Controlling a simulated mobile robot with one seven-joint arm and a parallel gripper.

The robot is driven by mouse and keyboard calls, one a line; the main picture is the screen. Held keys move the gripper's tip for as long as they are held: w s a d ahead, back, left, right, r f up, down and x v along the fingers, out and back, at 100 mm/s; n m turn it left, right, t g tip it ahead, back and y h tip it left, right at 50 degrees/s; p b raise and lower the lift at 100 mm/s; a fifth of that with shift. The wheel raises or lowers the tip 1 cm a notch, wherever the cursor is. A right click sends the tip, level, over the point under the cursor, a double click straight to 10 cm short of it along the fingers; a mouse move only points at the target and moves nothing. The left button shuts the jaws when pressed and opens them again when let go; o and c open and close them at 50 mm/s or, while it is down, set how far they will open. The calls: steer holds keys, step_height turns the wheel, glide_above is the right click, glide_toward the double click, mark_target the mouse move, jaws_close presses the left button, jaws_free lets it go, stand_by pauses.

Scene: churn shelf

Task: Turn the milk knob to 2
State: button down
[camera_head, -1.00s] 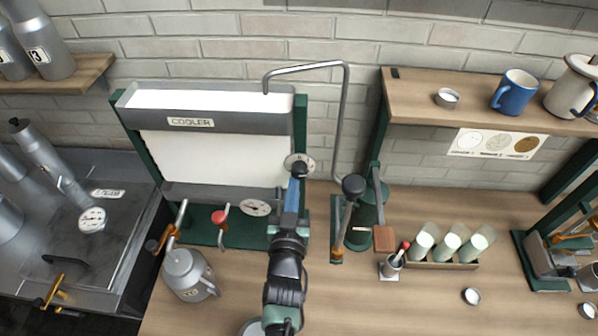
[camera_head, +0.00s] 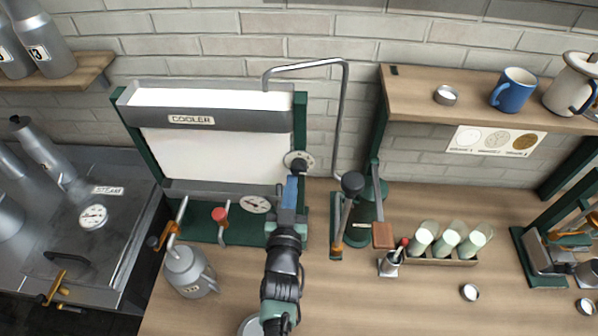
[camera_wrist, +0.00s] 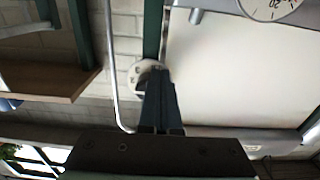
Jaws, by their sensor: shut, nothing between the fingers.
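The white round dial (camera_head: 299,160) sits at the right post of the cooler (camera_head: 215,158). A dark knob-like piece (camera_head: 299,168) shows at its lower part; I cannot read the setting. My gripper (camera_head: 292,182) is in front of and just below the dial. In the wrist view, the fingers of my gripper (camera_wrist: 158,78) are shut with nothing between them. Their tips overlap the edge of the dial (camera_wrist: 137,76), which is partly hidden there. I cannot tell whether they touch the knob.
A bent metal pipe (camera_head: 345,105) rises right of the dial. A black-knobbed lever (camera_head: 352,184) stands right of my gripper. A red-knobbed tap (camera_head: 219,214) and gauge (camera_head: 255,204) are left. A grey can (camera_head: 188,272) stands on the counter; glasses (camera_head: 447,241) sit right.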

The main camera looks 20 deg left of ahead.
steer(key=p+v, duration=0.2)
steer(key=v, duration=0.4)
steer(key=shift+f, duration=0.15)
stand_by(0.5)
